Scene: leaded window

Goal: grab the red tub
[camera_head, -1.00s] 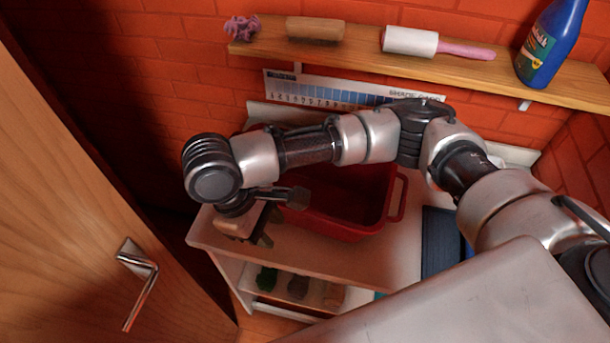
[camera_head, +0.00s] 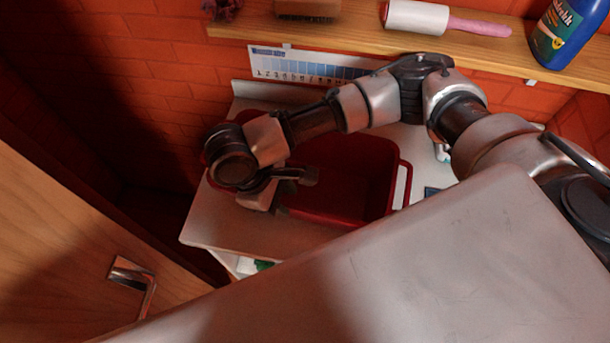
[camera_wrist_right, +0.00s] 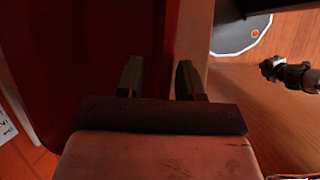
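The red tub (camera_head: 365,165) is an open rectangular container on the white counter, with a loop handle on its right end. My right arm crosses over it and hides part of its back and left end. My right gripper (camera_head: 278,209) is at the tub's left end, fingers pointing down. In the right wrist view the gripper (camera_wrist_right: 160,78) is open. One finger is over the inside of the tub (camera_wrist_right: 90,45), the other outside its wall. The wall runs between them; I cannot tell whether either touches it. My left gripper is not in view.
The white counter (camera_head: 215,225) has bare room left of the tub. A wooden door with a metal handle (camera_head: 130,275) is at the lower left. Above, a wooden shelf (camera_head: 350,45) holds a lint roller (camera_head: 418,17), a brush (camera_head: 307,8) and a blue bottle (camera_head: 558,33).

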